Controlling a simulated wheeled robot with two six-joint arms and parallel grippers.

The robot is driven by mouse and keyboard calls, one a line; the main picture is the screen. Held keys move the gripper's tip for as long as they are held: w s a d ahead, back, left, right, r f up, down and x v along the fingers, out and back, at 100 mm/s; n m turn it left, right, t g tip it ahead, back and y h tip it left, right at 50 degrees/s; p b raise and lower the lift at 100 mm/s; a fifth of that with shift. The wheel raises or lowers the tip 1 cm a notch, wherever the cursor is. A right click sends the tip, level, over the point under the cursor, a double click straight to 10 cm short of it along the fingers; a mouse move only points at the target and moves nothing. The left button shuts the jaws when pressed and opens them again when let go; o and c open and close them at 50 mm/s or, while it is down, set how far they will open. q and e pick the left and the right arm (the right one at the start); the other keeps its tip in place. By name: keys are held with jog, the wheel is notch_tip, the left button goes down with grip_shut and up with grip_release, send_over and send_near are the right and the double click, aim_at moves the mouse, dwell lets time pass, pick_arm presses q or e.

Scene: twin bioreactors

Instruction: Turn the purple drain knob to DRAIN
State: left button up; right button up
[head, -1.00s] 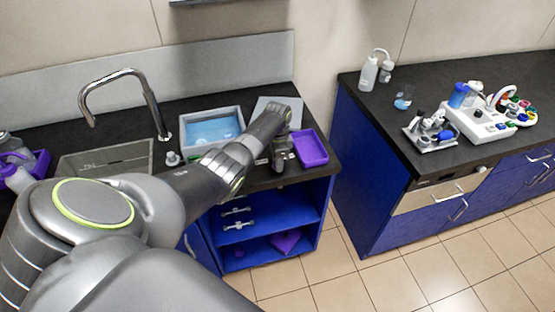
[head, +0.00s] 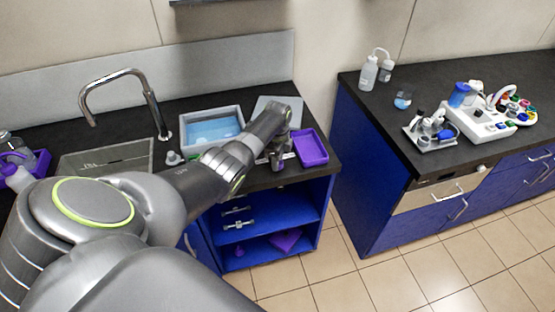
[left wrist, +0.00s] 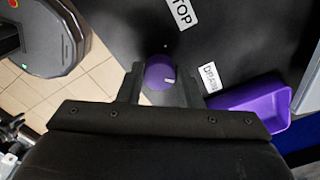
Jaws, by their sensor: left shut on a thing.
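The purple drain knob (left wrist: 158,74) sits between the two fingers of my left gripper (left wrist: 161,82) in the left wrist view. The fingers are shut on its sides. A short white mark on the knob points right, toward the white DRAIN label (left wrist: 210,78). A second label (left wrist: 183,12), partly cut off and reading "TOP", lies farther up on the dark counter. In the head view my left gripper (head: 277,163) is low over the counter's front part, and the knob is hidden there. My right gripper is in neither view.
A purple tray (head: 311,161) lies just right of my left gripper. A blue-filled basin (head: 240,122), a sink (head: 105,160) and a faucet (head: 148,95) are to the left. Another counter (head: 430,80) with bottles and apparatus stands right, beyond a floor gap.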

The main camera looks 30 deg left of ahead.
pick_arm(q)
jog(key=shift+w+r, duration=0.1)
jog(key=o, duration=1)
jog(key=shift+r, duration=0.35)
notch_tip(320, 180, up, 17)
jog(key=shift+f+b, duration=0.15)
jog(key=shift+b, duration=0.85)
jog(key=shift+f, duration=0.1)
